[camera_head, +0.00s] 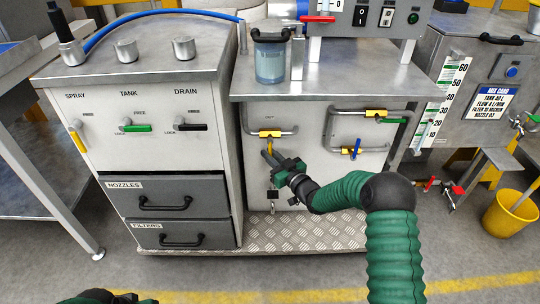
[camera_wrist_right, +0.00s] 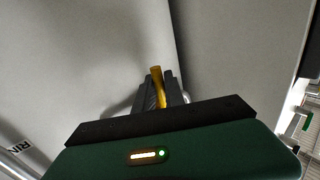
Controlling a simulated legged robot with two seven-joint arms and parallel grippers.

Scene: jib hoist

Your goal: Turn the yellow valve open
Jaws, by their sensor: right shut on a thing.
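The yellow valve handle (camera_head: 268,146) hangs below a bent pipe on the front of the middle cabinet, under a yellow fitting (camera_head: 269,134). My right gripper (camera_head: 270,155) comes in from the right and is shut on this handle. In the right wrist view the yellow handle (camera_wrist_right: 157,80) stands between the dark fingers (camera_wrist_right: 160,92), and its tip shows past them. The lower part of the handle is hidden by the fingers. Of my left arm, only a dark and green part shows at the bottom left edge, and its fingers cannot be made out.
A blue-handled valve (camera_head: 356,148) and a green-handled valve (camera_head: 392,121) sit on piping to the right. A key-like fitting (camera_head: 272,195) hangs below my right gripper. A drawer cabinet (camera_head: 100,160) stands left. A yellow bucket (camera_head: 510,212) is at right.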

